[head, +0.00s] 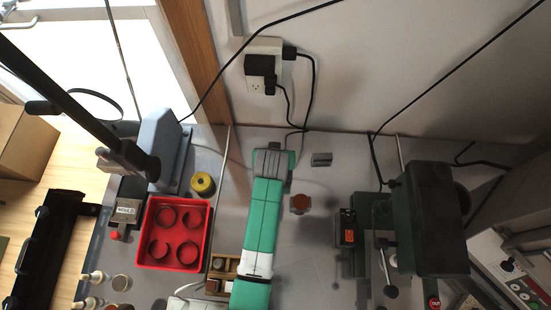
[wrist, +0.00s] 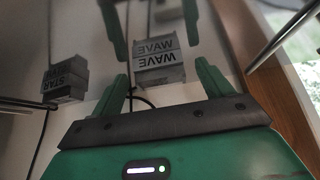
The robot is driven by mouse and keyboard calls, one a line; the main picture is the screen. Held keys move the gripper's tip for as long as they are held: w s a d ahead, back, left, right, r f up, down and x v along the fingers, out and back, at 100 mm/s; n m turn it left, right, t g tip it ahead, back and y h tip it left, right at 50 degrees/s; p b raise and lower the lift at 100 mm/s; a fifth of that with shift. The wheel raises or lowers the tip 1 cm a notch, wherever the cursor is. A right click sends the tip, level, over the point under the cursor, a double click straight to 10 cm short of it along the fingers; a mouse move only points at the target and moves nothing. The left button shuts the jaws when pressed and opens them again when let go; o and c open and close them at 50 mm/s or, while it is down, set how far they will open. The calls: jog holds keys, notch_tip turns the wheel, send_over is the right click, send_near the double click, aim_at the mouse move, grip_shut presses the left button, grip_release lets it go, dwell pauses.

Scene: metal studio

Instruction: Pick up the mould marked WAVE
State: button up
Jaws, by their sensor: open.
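The WAVE mould (wrist: 160,74) is a small grey block with black WAVE lettering in the wrist view. The lettering shows twice, once upside down. My gripper (wrist: 162,66) is open, with one green finger on each side of the mould in that view. The mould appears between or just beyond the fingertips; I cannot tell how much gap is left, and no contact is visible. In the head view my gripper (head: 272,150) is over the back of the bench, and I cannot clearly make out the WAVE mould there.
A similar grey block marked STAR (wrist: 64,84) is left of WAVE; it seems to be the grey block (head: 321,159) in the head view. A brown piece (head: 300,203) is nearby. A red tray (head: 150,262) and yellow roll (head: 203,184) are left, a dark machine (head: 430,215) right.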

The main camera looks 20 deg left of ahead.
jog(key=shift+w+a+f, duration=0.1)
jog(key=shift+w+f, duration=0.1)
jog(key=shift+c, duration=0.4)
jog(key=c, duration=1.2)
jog(key=shift+r, duration=0.2)
jog(key=shift+c, duration=0.2)
jog(key=r+p, duration=0.4)
jog(key=p, duration=0.1)
jog(key=shift+s, duration=0.4)
jog(key=s+d+p, duration=0.1)
jog(key=s+p, duration=0.1)
jog(key=s+d+p, duration=0.1)
jog(key=s+p, duration=0.2)
jog(key=s+d+r+p, duration=0.1)
jog(key=s+p, duration=0.1)
jog(key=s, duration=0.1)
jog(key=shift+s, duration=0.15)
jog(key=s, duration=0.1)
jog(key=s+d, duration=0.1)
jog(key=s, duration=0.3)
jog(key=shift+d+f, duration=0.3)
jog(key=shift+d, duration=0.05)
jog(key=shift+s+d+r, duration=0.1)
jog(key=shift+s+d, duration=0.1)
jog(key=shift+s, duration=0.35)
